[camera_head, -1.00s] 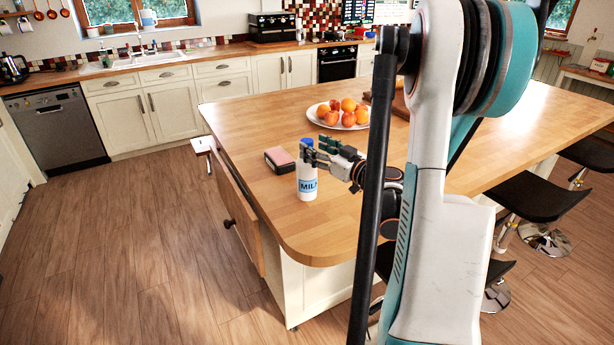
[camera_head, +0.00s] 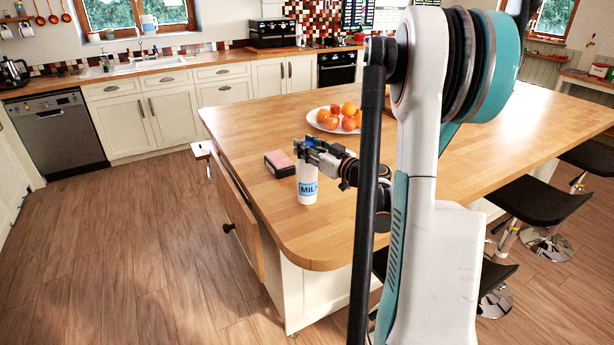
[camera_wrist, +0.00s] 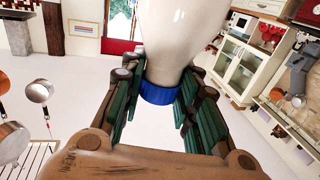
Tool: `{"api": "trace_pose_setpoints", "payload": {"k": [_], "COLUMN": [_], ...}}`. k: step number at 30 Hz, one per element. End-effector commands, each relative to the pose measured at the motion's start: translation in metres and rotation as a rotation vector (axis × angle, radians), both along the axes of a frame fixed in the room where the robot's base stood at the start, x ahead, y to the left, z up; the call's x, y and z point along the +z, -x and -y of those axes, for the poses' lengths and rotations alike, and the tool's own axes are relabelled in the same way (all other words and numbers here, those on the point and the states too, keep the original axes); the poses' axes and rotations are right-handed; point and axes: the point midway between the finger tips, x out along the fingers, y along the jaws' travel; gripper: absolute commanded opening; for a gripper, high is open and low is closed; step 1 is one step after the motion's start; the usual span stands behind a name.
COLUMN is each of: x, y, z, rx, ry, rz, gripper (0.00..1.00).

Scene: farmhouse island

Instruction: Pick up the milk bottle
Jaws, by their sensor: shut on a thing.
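The milk bottle (camera_head: 307,188) is white with a blue "MILK" label. It looks upright on the wooden island top, near the left end. My gripper (camera_head: 315,151) is at the bottle's upper part, reaching in from the right, and covers most of its top in the head view. In the wrist view, the bottle's pale body (camera_wrist: 178,40) and blue cap (camera_wrist: 158,94) lie between the green finger pads of my gripper, which is shut on the bottle around the neck. I cannot tell whether the base is clear of the wood.
A pink-topped dark block (camera_head: 280,163) lies just left of the bottle. A plate of fruit (camera_head: 317,121) stands farther back on the island (camera_head: 250,120). A drawer (camera_head: 234,215) stands open at the left side. Black stools (camera_head: 540,200) line the right.

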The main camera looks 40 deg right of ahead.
Motion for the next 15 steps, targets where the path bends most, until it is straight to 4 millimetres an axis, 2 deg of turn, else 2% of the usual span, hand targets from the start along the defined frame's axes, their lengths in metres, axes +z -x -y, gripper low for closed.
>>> {"api": "trace_pose_setpoints", "payload": {"k": [8,15], "x": [0.004,0.031], "y": [0.0,0.0], "z": [0.0,0.0], "rx": [0.0,0.0], "ry": [0.0,-0.001], "rz": [0.0,0.001], "gripper": [0.0,0.0]}}
